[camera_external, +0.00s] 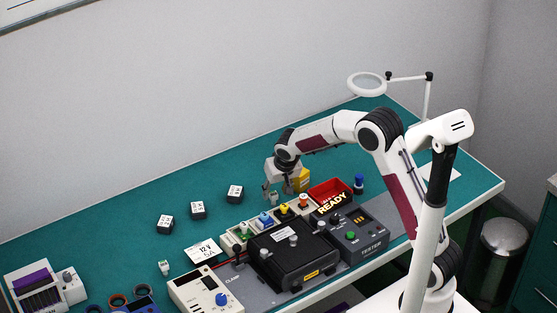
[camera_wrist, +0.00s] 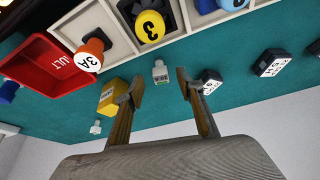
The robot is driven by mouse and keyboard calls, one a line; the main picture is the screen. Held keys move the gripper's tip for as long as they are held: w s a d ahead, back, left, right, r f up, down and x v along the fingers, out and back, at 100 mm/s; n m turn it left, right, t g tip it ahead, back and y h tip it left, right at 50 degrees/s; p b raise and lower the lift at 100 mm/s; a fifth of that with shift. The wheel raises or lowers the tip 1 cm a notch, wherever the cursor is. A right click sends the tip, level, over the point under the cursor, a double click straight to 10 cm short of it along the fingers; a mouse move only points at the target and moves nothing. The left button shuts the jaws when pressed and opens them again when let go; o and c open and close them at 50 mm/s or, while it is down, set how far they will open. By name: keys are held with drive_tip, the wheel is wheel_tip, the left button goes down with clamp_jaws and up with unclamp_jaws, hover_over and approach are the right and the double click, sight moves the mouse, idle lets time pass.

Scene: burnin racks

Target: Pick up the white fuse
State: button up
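A small white block-shaped piece, which looks like the white fuse (camera_wrist: 160,72), stands on the teal table in the wrist view. It shows between and just beyond my fingertips, apart from both. My gripper (camera_wrist: 160,88) is open and empty, one finger on each side of the piece's line. In the external view my gripper (camera_external: 276,190) hangs low over the table behind the row of compartments, and largely hides what is beneath it. Another small white piece (camera_wrist: 95,127) lies farther off in the wrist view. A similar white piece (camera_external: 164,267) stands at the table's left front.
A yellow box (camera_external: 302,180) stands close beside my gripper. A red bin (camera_external: 331,190) and the compartment tray (camera_wrist: 115,45) with coloured knobbed pieces are near. Black labelled blocks (camera_external: 235,192) stand to the left. Open teal table (camera_external: 120,225) lies farther left.

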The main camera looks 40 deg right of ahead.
sight(274, 194)
drive_tip(key=shift+x, duration=2.4)
drive_tip(key=shift+w, duration=0.1)
clamp_jaws()
